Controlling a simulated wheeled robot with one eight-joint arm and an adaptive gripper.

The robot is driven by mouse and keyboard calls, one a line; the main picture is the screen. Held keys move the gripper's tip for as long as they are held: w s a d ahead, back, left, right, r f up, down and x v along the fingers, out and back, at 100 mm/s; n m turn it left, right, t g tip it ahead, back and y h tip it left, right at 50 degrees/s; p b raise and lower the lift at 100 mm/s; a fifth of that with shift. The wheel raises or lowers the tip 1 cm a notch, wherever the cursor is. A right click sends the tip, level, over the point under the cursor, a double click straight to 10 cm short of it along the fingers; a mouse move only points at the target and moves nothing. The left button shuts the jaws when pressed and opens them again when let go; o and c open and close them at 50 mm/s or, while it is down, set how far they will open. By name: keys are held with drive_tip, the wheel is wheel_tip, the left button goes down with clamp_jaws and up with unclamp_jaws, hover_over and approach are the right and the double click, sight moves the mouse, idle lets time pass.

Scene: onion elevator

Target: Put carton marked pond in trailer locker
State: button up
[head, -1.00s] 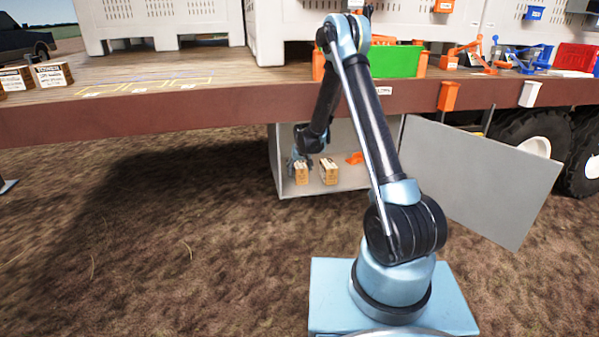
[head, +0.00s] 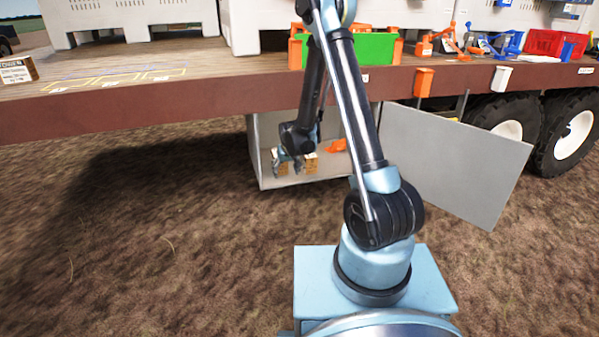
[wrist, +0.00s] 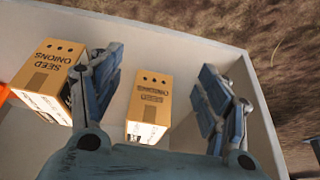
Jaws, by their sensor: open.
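The trailer locker (head: 258,160) is an open grey box under the trailer bed, its door (head: 455,165) swung out to the right. My gripper (head: 287,164) is inside its left part, fingers open. In the wrist view, a tan carton (wrist: 152,93) printed SEED ONIONS stands on the locker floor between the spread fingers of my gripper (wrist: 163,65), with a gap visible at its right. A second SEED ONIONS carton (wrist: 50,75) stands left of the left finger; one carton (head: 311,164) shows beside my gripper in the head view. No pond mark is readable on either.
The locker's pale wall (wrist: 215,50) is close beyond the right finger. An orange object (head: 335,146) lies in the locker, right of the cartons. On the trailer bed are another carton (head: 17,72), a green bin (head: 350,50) and a red crate (head: 545,42).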

drive_tip(key=s+d+r+m, duration=0.1)
drive_tip(key=s+d+r, duration=0.65)
drive_tip(key=r, duration=0.25)
drive_tip(key=s+d+r, duration=0.7)
drive_tip(key=s+r, duration=0.1)
drive_tip(key=r, duration=0.1)
drive_tip(key=s+d+m+g, duration=0.1)
drive_tip(key=s+d, duration=0.3)
drive_tip(key=s, duration=0.8)
drive_tip(key=s+d+m+g+h, duration=0.1)
drive_tip(key=s+d, duration=0.4)
drive_tip(key=s, duration=0.8)
drive_tip(key=shift+s+d+r, duration=0.15)
